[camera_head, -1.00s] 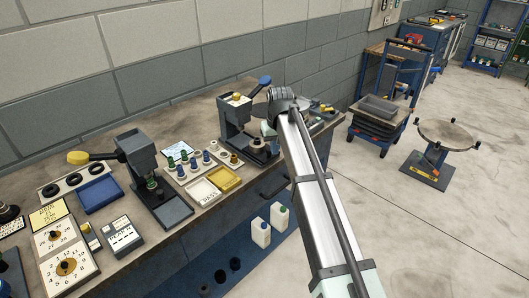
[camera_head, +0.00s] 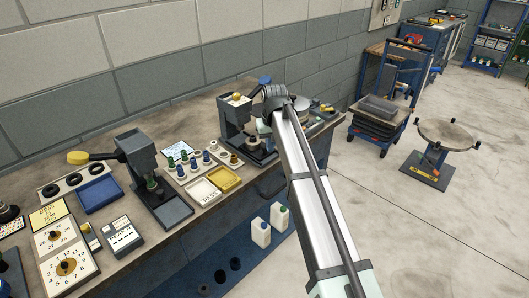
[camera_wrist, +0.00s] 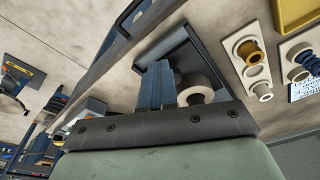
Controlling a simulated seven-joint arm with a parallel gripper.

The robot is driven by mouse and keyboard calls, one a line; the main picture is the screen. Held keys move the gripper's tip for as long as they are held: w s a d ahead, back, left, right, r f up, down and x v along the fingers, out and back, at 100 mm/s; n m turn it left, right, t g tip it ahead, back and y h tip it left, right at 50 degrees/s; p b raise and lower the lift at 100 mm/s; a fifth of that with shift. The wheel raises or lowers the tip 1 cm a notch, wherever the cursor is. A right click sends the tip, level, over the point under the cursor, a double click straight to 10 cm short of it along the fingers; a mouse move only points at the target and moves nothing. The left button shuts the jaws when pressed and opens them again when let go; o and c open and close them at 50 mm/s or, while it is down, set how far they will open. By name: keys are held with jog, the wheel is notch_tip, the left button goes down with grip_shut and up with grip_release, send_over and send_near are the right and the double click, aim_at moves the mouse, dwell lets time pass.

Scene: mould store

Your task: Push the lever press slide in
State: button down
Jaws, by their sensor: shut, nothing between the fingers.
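The far lever press (camera_head: 233,117) is dark grey, with a yellow cap on top and a blue-knobbed lever. My arm hides part of it and my fingers in the head view. In the wrist view, my gripper (camera_wrist: 158,84) is shut and empty. Its fingertips are close to a dark grey tray-like plate with raised edges, apparently the press slide (camera_wrist: 182,48). I cannot tell whether they touch. A cream ring or roller (camera_wrist: 197,90) is right of the fingers, partly hidden by the gripper body. A second lever press (camera_head: 142,160) with a yellow knob stands at left.
A white rack with bobbin-like pieces (camera_wrist: 247,55) lies beside the plate. A yellow tray (camera_head: 224,180) and blue tray (camera_head: 98,193) lie on the bench. The bench's front edge and rail (camera_wrist: 128,18) run close to my gripper. Open floor (camera_head: 445,235) is at right.

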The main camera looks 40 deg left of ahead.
aim_at(257, 143)
jog(key=shift+s+a+f, duration=0.1)
jog(key=shift+a+f, duration=0.2)
jog(key=shift+a, duration=0.6)
jog(key=shift+a+f, duration=0.25)
jog(key=shift+a, duration=2.05)
jog(key=shift+d, duration=0.15)
jog(key=shift+d+r, duration=0.4)
jog(key=shift+d, duration=0.1)
jog(key=shift+d+r, duration=0.45)
jog(key=shift+r, duration=0.2)
jog(key=shift+r, duration=0.15)
